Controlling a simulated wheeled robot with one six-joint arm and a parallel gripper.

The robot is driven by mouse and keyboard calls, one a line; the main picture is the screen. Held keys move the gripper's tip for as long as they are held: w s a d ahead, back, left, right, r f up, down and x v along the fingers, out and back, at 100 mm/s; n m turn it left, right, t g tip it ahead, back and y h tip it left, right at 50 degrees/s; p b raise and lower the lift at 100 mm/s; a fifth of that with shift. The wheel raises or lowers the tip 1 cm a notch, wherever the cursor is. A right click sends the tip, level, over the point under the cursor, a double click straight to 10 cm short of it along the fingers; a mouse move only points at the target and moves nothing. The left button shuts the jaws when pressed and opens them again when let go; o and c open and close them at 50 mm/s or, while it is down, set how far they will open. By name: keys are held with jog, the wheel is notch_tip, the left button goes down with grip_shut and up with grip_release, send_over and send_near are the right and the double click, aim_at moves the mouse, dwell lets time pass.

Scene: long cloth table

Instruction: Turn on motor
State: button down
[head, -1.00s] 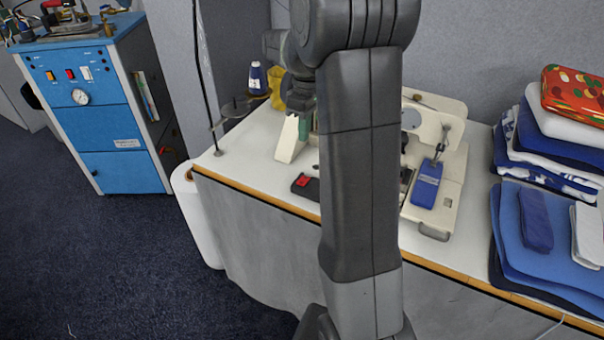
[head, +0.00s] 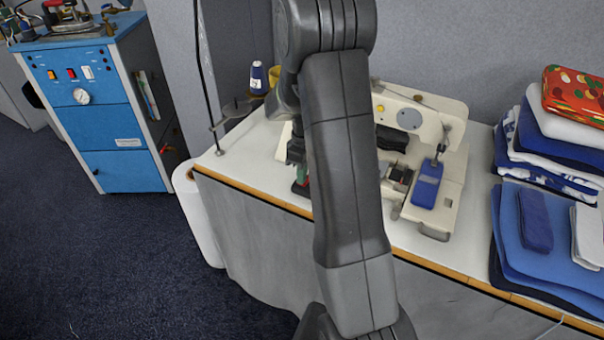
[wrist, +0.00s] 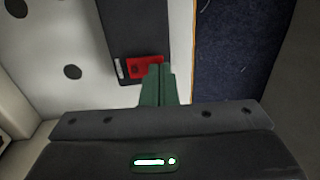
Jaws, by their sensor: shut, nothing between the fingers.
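The motor switch is a dark box (wrist: 137,30) with a red button (wrist: 140,68) at one end, on the white tabletop. A short white mark lies beside the button. My gripper (wrist: 158,72) has green fingers, shut together and empty. Its tips overlap the right part of the red button in the wrist view; I cannot tell whether they touch it. In the head view my gripper (head: 300,187) is low over the table's front, left of the cream sewing machine (head: 420,115), and mostly hides the switch box.
The table's wooden front edge (wrist: 194,45) runs close to the right of the switch box, with blue carpet beyond. A blue presser part (head: 427,185) sits on the machine. Folded cloth (head: 525,215) lies at the right. A thread stand (head: 218,150) rises at the left.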

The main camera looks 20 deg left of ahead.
jog(key=shift+f, duration=0.2)
jog(key=shift+s+f, duration=0.1)
jog(key=shift+s, duration=0.05)
dwell(0.3)
jog(key=shift+w+r, duration=0.3)
jog(key=shift+w, duration=0.5)
jog(key=shift+r, duration=0.1)
notch_tip(320, 180, up, 14)
jog(key=s+p, duration=0.1)
jog(key=p, duration=0.1)
jog(key=shift+s, duration=0.35)
